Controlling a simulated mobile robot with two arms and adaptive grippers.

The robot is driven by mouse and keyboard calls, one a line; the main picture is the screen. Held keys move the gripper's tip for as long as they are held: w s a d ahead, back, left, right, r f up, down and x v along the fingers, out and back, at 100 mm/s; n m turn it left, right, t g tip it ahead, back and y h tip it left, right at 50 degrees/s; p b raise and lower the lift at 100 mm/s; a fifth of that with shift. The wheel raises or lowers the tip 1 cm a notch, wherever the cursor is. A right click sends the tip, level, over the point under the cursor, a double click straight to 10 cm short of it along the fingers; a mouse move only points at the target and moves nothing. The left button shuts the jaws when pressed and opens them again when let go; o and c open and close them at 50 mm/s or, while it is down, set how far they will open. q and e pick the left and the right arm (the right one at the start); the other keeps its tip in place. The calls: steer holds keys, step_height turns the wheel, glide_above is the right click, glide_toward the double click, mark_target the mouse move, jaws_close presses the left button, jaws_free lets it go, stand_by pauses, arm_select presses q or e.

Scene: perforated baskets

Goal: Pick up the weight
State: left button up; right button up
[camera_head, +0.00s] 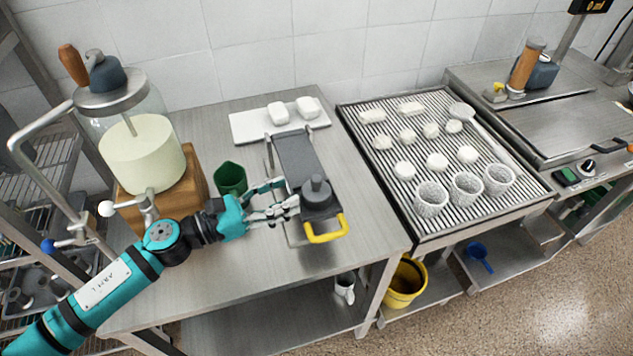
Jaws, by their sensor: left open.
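The weight (318,194), a dark grey block with a round knob on top, sits at the near end of a long dark grey plate or mould (296,158) on the steel table. A yellow handle (326,232) sticks out just in front of it. My left gripper (287,195) is open, with its fingers pointing right, close to the left side of the weight. I cannot tell whether a fingertip touches it. My right gripper is not in view.
A green cup (230,179) stands just behind my left gripper. A glass jar of whitish liquid (142,152) on a wooden stand is at the left. A white board (247,126) holds white blocks. At right, a ribbed drainer (385,165) holds white pieces and perforated baskets (466,188).

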mark_target(316, 177)
arm_select(q)
steer(key=p+x, duration=0.1)
steer(key=x, duration=0.2)
steer(key=shift+w+d, duration=0.15)
steer(key=shift+d, duration=0.1)
steer(key=p+x, duration=0.1)
steer(key=x, duration=0.1)
steer(key=p+x, duration=0.1)
steer(key=x, duration=0.1)
steer(key=shift+w+d+f+p, duration=0.1)
steer(key=shift+w+f+p, duration=0.15)
steer(key=shift+p, duration=0.05)
steer(key=shift+w+d+f, duration=0.1)
steer(key=shift+d, duration=0.1)
steer(key=shift+a, duration=0.15)
steer(key=c, duration=0.4)
jaws_close()
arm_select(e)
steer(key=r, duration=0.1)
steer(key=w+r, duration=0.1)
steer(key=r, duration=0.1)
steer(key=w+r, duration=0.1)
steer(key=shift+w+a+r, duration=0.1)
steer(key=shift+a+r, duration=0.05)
